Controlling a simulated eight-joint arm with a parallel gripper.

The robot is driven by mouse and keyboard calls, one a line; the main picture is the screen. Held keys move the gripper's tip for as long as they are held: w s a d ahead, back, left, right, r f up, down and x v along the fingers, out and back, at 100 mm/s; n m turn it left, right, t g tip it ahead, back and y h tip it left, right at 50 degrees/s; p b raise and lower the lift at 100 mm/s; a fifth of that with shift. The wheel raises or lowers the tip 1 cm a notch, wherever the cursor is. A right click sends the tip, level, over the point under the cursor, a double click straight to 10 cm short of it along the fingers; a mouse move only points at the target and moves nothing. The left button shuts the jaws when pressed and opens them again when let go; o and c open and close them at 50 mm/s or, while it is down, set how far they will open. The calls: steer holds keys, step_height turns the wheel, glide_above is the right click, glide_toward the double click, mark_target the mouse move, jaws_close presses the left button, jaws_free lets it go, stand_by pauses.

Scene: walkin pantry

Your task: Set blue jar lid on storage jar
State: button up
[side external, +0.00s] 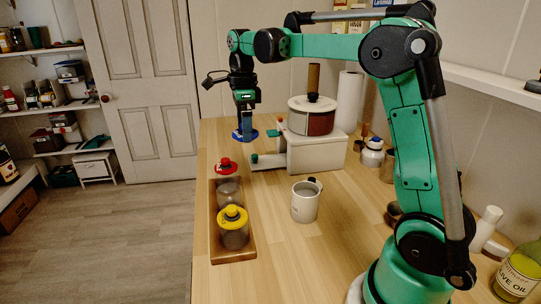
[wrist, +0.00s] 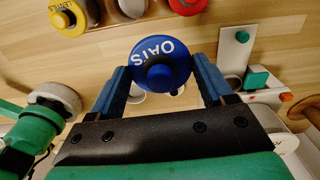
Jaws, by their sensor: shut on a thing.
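The blue lid (wrist: 148,52), a round disc with white lettering and a knob, is between the two blue fingers of my gripper (wrist: 161,70), which is shut on it. In the side view my gripper (side external: 244,125) points down at the far end of the table, with the blue lid (side external: 240,138) at its tips. I cannot tell whether the lid clears the tabletop. An apparently lidless storage jar (side external: 229,192) stands in the middle of a wooden tray (side external: 234,257), nearer the camera than my gripper. Its rim is hard to make out.
The tray also holds a yellow-lidded jar (side external: 233,230) in front and a red lid (side external: 226,165) behind. A white kitchen scale (side external: 318,154) bearing a pot (side external: 312,118) stands right of my gripper. A mug (side external: 305,203) stands right of the tray.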

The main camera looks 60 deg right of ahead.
steer(key=shift+w+a+f+n, duration=0.1)
steer(key=shift+a+f+n, duration=0.4)
steer(key=shift+a+f, duration=0.8)
steer(key=shift+a+f+n, duration=0.5)
steer(key=shift+a+f, duration=0.35)
steer(key=shift+f, duration=1)
steer(key=shift+w+a+f+n, duration=0.1)
steer(key=shift+a+f+n, duration=0.4)
steer(key=shift+a+f, duration=0.8)
steer(key=shift+d+f, duration=0.25)
steer(key=shift+f, duration=0.5)
steer(key=o, duration=1.2)
steer(key=shift+c, duration=0.2)
step_height(320, 180, up, 7)
